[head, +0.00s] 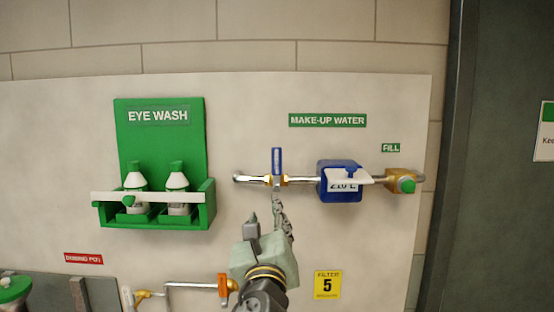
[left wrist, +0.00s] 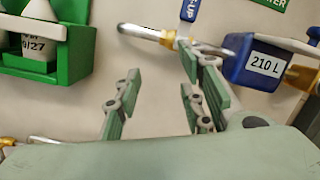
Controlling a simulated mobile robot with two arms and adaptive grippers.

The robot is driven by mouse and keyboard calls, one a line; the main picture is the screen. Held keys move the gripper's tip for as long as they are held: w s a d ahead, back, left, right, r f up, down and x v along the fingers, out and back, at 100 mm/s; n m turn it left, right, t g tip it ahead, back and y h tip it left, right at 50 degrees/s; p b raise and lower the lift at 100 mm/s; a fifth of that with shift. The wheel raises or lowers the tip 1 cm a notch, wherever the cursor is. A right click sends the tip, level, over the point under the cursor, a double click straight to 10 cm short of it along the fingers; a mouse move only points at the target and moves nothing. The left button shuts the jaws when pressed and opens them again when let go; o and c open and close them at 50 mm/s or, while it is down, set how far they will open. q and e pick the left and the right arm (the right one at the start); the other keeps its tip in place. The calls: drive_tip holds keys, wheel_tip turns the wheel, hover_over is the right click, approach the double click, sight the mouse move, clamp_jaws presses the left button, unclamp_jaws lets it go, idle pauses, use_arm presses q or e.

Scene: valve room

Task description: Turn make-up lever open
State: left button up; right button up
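The make-up lever (head: 277,161) is a blue handle on a brass valve in a horizontal silver pipe (head: 300,180), under the green MAKE-UP WATER sign (head: 328,120). It points straight up, crosswise to the pipe. Its lower part also shows at the top of the left wrist view (left wrist: 190,10). My left gripper (head: 265,207) is just below the valve, fingers pointing up. In the left wrist view its two fingers (left wrist: 163,95) stand apart with nothing between them. The right finger overlaps the valve area; I cannot tell whether it touches. My right gripper is not in view.
A blue meter marked 210 L (head: 341,183) and a brass fitting with a green cap (head: 403,183) sit right of the lever. A green eye wash station (head: 160,150) is on the left. A lower pipe with an orange handle (head: 223,286) runs below.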

sight(277, 161)
use_arm(q)
wheel_tip(277, 161, up, 8)
drive_tip(key=d+m+t, duration=0.2)
drive_tip(key=m, duration=0.2)
drive_tip(key=p+x, duration=0.1)
drive_tip(key=x, duration=0.1)
drive_tip(key=p+x, duration=0.1)
drive_tip(key=x, duration=0.2)
drive_tip(key=p+x, duration=0.2)
drive_tip(key=shift+d+r, duration=0.1)
drive_tip(key=shift+r, duration=0.3)
drive_tip(key=shift+w, duration=0.1)
clamp_jaws()
drive_tip(key=shift+f, duration=0.1)
